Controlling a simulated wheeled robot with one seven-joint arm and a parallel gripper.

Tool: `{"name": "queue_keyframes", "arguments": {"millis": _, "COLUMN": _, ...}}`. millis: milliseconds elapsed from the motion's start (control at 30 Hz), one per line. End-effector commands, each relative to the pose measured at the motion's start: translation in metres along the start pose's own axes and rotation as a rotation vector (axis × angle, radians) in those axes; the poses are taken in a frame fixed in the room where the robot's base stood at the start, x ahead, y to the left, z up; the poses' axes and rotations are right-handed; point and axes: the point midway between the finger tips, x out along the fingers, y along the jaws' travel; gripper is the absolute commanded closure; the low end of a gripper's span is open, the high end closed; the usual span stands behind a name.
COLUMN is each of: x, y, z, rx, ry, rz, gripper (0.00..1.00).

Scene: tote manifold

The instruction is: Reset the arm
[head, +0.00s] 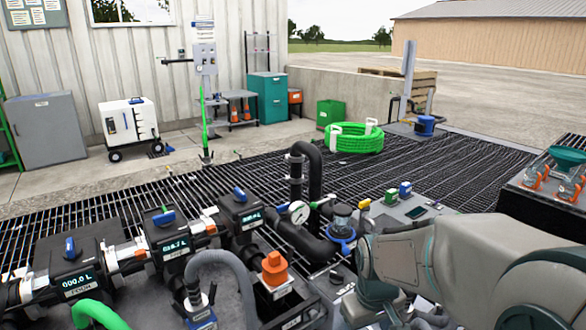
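My own arm fills the lower right of the head view, with a large pale grey link and a darker joint at its left end. The joint bends down toward the bottom edge, over the right part of the manifold bench. My gripper cannot be made out in this view, so its opening and anything in it are hidden.
Black metered valves (165,238) with blue handles line the manifold at left. A pressure gauge (299,212), an orange cap (274,268) and a clear-bowled filter (342,222) stand near my arm. A green hose coil (354,139) lies beyond on the grating. Orange-clamped fittings (567,180) sit at far right.

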Motion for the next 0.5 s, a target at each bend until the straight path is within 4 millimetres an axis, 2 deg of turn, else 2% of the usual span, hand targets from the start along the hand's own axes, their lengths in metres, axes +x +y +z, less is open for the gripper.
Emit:
{"name": "queue_keyframes", "arguments": {"millis": 33, "x": -0.039, "y": 0.000, "z": 0.005, "rx": 0.029, "ry": 0.018, "rz": 0.008, "gripper": 0.36}}
{"name": "queue_keyframes", "arguments": {"millis": 200, "x": -0.108, "y": -0.005, "z": 0.027, "rx": 0.138, "ry": 0.066, "rz": 0.016, "gripper": 0.36}}
{"name": "queue_keyframes", "arguments": {"millis": 400, "x": -0.174, "y": -0.011, "z": 0.052, "rx": 0.254, "ry": 0.120, "rz": 0.007, "gripper": 0.36}}
{"name": "queue_keyframes", "arguments": {"millis": 500, "x": -0.193, "y": -0.013, "z": 0.061, "rx": 0.295, "ry": 0.140, "rz": -0.001, "gripper": 0.36}}
